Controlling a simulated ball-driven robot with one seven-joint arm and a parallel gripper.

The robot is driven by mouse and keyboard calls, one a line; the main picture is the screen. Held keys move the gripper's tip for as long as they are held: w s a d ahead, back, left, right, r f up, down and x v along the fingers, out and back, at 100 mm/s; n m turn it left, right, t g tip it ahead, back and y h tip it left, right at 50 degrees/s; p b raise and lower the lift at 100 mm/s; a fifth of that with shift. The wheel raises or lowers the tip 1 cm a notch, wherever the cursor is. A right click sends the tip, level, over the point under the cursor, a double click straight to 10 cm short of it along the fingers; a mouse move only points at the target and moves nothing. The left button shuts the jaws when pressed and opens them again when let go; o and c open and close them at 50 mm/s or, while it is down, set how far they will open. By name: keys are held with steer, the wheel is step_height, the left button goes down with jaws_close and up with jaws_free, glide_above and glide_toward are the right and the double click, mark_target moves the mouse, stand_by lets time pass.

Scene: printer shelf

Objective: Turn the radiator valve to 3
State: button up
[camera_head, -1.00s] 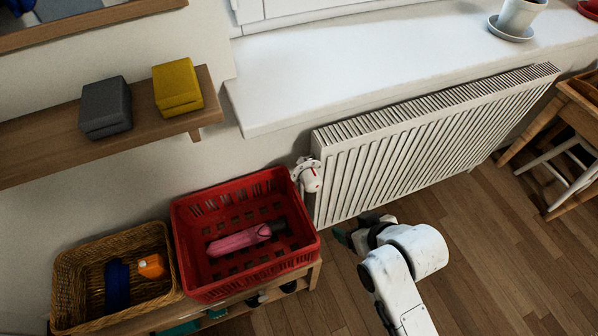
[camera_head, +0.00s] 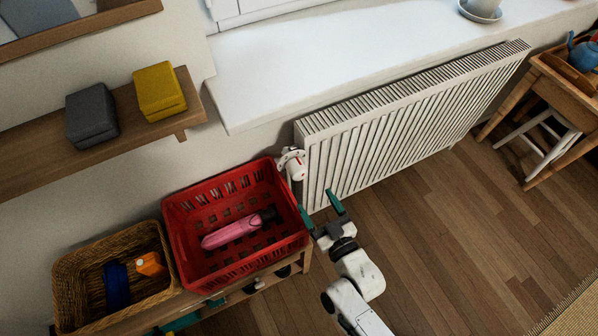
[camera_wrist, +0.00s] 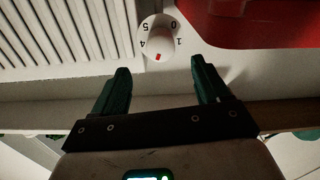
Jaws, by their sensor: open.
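The white radiator valve (camera_head: 292,163) sits at the left end of the white radiator (camera_head: 410,125), beside the red crate. In the wrist view its round knob (camera_wrist: 157,36) shows a red mark at the lower edge and dark digits around it, among them 4 and 5 on the left and 1 on the right. I cannot tell which digit is set. My gripper (camera_head: 319,204) is open and empty, below and slightly right of the valve in the head view. In the wrist view its two green fingers (camera_wrist: 160,66) point toward the knob, one on each side, apart from it.
The red crate (camera_head: 183,240) holding a pink bottle-like item (camera_head: 230,232) stands close left of the valve. A wicker basket (camera_head: 72,268) is further left. The white sill (camera_head: 330,65) overhangs the radiator. The wooden floor (camera_head: 450,240) at right is clear.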

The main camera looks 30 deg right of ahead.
mark_target(301, 178)
steer(key=w, duration=1)
steer(key=shift+w, duration=0.3)
steer(key=c, duration=1)
steer(key=shift+o, duration=0.2)
steer(key=shift+m, duration=0.4)
steer(key=o, duration=1)
steer(key=shift+c, duration=0.2)
